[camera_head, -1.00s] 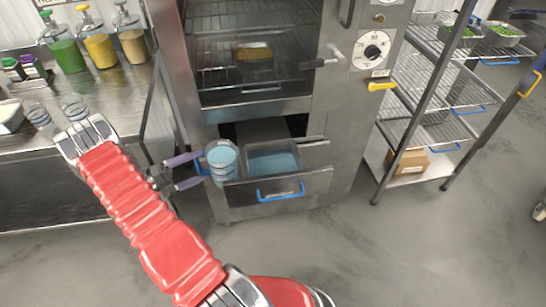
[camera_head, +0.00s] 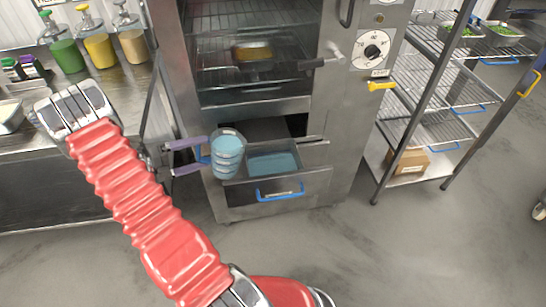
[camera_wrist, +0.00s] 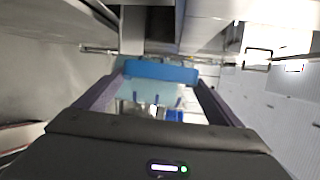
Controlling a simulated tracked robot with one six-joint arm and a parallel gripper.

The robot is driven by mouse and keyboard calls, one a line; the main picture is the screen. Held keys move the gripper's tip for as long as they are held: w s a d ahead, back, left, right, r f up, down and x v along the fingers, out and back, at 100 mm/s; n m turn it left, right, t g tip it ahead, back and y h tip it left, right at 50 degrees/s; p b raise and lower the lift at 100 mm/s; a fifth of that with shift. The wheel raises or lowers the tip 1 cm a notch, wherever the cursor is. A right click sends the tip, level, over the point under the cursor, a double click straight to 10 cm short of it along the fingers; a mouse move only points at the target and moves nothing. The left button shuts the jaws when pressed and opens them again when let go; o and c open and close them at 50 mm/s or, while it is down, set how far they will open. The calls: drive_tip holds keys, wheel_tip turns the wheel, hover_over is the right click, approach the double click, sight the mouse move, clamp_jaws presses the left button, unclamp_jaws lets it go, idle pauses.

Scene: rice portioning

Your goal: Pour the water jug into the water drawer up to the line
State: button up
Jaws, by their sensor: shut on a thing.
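The water jug (camera_head: 227,157) is clear with blue water inside. It is held at the left edge of the open water drawer (camera_head: 308,188), raised beside it and tilted slightly. My gripper (camera_head: 204,154), with purple fingers, is shut on the jug's blue handle from the left. In the wrist view the blue handle (camera_wrist: 160,71) sits between the two finger ends. The drawer has blue water (camera_head: 272,163) in its basin. The fill line cannot be made out, and no stream of water is visible.
A steel counter (camera_head: 110,85) with several dispensers is at left. A wire shelf rack (camera_head: 425,95) is at right. The floor in front is clear.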

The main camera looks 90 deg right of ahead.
sight(211, 138)
drive_tip(key=shift+m+t+y, duration=0.3)
drive_tip(key=shift+m+t, duration=0.2)
drive_tip(key=shift+t, duration=0.3)
drive_tip(key=r, duration=0.2)
drive_tip(key=s+r, duration=0.1)
drive_tip(key=r, duration=0.2)
drive_tip(key=shift+s+r, duration=0.1)
drive_tip(key=shift+s, duration=0.1)
drive_tip(key=shift+s+r+m+t+p, duration=0.15)
drive_tip(key=shift+s+r+t+p, duration=0.2)
drive_tip(key=shift+r, duration=0.15)
drive_tip(key=shift+s+r+m+t+p, duration=0.15)
drive_tip(key=shift+s+r+t+p, duration=0.05)
drive_tip(key=shift+r+t, duration=0.2)
drive_tip(key=shift+s+r, duration=0.1)
drive_tip(key=shift+r, duration=0.15)
drive_tip(key=shift+s+r+m+t+y+p, duration=0.3)
drive_tip(key=shift+s+r+t+p, duration=0.25)
drive_tip(key=shift+s+r, duration=0.5)
drive_tip(key=shift+w+a+r, duration=0.1)
drive_tip(key=shift+r, duration=0.1)
drive_tip(key=shift+s+r+m+t+p, duration=0.25)
drive_tip(key=shift+s+r+t+p, duration=0.15)
drive_tip(key=shift+t, duration=0.3)
drive_tip(key=shift+s+r+m+t+p, duration=0.3)
drive_tip(key=shift+s+t, duration=0.2)
drive_tip(key=shift+t, duration=0.2)
drive_tip(key=shift+s+p, duration=0.15)
drive_tip(key=shift+p, duration=0.5)
idle(0.4)
